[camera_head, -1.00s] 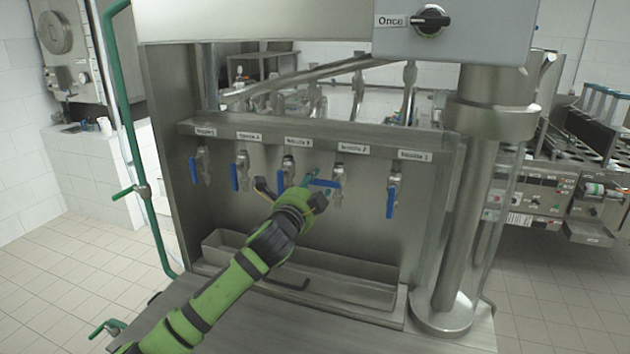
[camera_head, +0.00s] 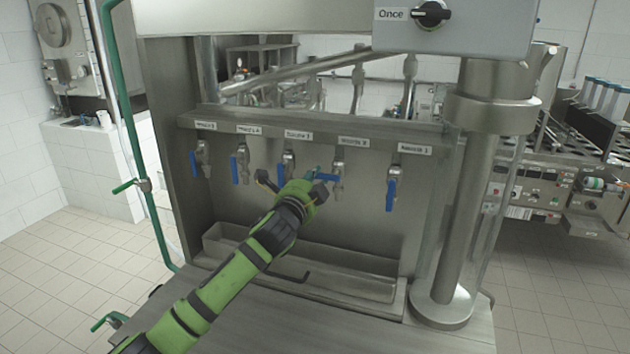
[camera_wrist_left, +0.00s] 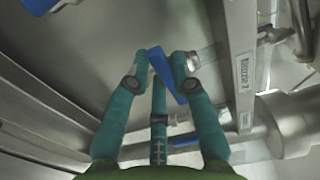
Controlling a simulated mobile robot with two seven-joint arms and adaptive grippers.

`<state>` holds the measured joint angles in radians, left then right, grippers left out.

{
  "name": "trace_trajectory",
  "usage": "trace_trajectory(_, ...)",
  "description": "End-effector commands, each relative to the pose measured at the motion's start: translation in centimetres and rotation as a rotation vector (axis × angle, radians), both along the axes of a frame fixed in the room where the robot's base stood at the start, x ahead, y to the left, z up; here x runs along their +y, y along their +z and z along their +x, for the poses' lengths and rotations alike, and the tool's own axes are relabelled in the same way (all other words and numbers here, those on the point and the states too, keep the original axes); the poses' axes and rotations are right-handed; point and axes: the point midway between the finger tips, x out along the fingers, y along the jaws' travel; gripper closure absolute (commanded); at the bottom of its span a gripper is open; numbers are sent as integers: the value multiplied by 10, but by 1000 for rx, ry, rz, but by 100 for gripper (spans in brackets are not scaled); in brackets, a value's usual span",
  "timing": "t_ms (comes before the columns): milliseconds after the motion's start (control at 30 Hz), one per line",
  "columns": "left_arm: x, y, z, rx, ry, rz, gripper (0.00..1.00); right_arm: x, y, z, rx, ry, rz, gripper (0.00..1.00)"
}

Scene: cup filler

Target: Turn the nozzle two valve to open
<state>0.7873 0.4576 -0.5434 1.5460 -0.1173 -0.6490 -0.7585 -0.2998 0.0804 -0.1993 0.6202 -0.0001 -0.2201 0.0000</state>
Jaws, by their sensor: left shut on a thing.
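The nozzle two valve (camera_head: 338,163) is second from the right in the row under the labelled ledge. Its blue handle (camera_head: 327,178) lies roughly sideways, pointing left toward my gripper. My left gripper (camera_head: 313,179) reaches it from the lower left. In the left wrist view the blue handle (camera_wrist_left: 165,74) sits between the two teal fingers of my left gripper (camera_wrist_left: 160,69), which is shut on it. The gripper body hides part of the handle's left end in the head view. My right gripper is not in view.
Other valves with blue handles hang down on both sides, the nearest being nozzle three (camera_head: 287,160) and nozzle one (camera_head: 392,188). A metal trough (camera_head: 340,281) lies below. A thick steel column (camera_head: 458,220) stands at the right, a green pipe (camera_head: 130,130) at the left.

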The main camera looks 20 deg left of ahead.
Motion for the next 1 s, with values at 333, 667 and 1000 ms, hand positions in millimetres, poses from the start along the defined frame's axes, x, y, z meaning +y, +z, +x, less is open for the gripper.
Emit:
trace_trajectory(333, -2, -11, 0, 9, 1, -226, 100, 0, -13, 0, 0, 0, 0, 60)
trace_trajectory(667, -9, -22, 0, 21, 1, -540, 100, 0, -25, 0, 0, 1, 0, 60)
trace_trajectory(1000, -19, -29, -1, 33, 1, -864, 100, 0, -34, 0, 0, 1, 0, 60)
